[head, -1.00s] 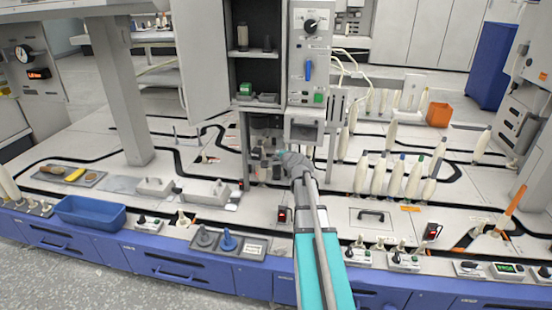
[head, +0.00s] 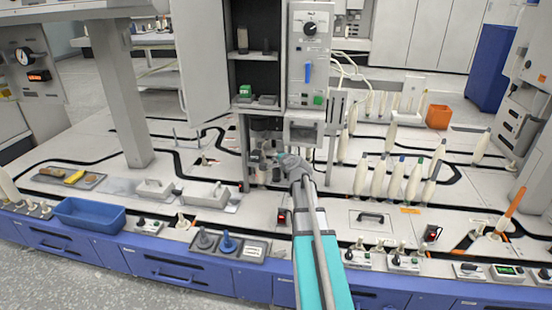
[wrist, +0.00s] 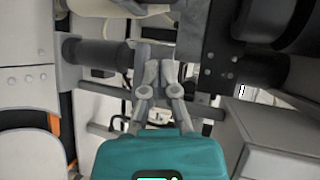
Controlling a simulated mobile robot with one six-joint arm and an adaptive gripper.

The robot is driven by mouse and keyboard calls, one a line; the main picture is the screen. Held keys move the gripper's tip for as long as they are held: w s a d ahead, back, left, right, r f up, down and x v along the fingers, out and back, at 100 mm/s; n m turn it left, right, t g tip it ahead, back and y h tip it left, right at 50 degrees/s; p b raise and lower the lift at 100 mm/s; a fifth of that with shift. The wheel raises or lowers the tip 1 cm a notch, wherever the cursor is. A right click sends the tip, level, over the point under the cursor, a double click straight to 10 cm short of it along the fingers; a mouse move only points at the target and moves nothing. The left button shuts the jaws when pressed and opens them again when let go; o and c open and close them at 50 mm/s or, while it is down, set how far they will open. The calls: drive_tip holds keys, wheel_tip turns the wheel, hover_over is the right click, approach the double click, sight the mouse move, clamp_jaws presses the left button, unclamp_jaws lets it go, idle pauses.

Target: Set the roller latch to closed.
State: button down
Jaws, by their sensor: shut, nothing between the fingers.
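My gripper (head: 276,160) reaches in under the open cabinet in the head view. In the wrist view its fingers (wrist: 152,68) are together with nothing between them. A dark roller (wrist: 97,53) lies to the left of the fingertips and a thicker dark roller (wrist: 262,70) on a bracket to the right. The fingertips are in the gap between them; whether they touch anything is unclear. A dark cylinder (head: 266,125) shows below the cabinet in the head view. I cannot make out the roller latch itself or its setting; my fingers and the machine parts may hide it.
The open cabinet (head: 257,75) and a control panel (head: 309,72) with a knob and blue lever stand above my gripper. A grey box (head: 304,131) hangs to its right. White bobbins (head: 395,178) stand further right. A grey housing (wrist: 265,140) is close at lower right in the wrist view.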

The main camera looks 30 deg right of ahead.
drive_tip(key=s+a+r+p, duration=0.3)
drive_tip(key=s+a, duration=0.5)
drive_tip(key=s, duration=0.1)
drive_tip(key=shift+s+a, duration=0.25)
drive_tip(key=shift+a, duration=0.1)
idle(0.4)
drive_tip(key=s+a+f+n+g+y+p, duration=0.25)
drive_tip(key=a+n, duration=0.25)
drive_tip(key=a, duration=0.4)
drive_tip(key=s+a+f+n+g+y+p, duration=0.1)
drive_tip(key=a+n+g+y+p, duration=0.2)
drive_tip(key=a+n, duration=0.4)
drive_tip(key=s+a+n+g+h+p, duration=0.3)
drive_tip(key=s+a+n+g+p, duration=0.2)
drive_tip(key=s+a+n+g, duration=0.55)
wheel_tip(320, 180, up, 38)
drive_tip(key=s+m+t+p, duration=0.1)
drive_tip(key=m+p, duration=0.1)
drive_tip(key=p, duration=3.5)
drive_tip(key=shift+s+m+t, duration=0.3)
drive_tip(key=shift+m, duration=0.05)
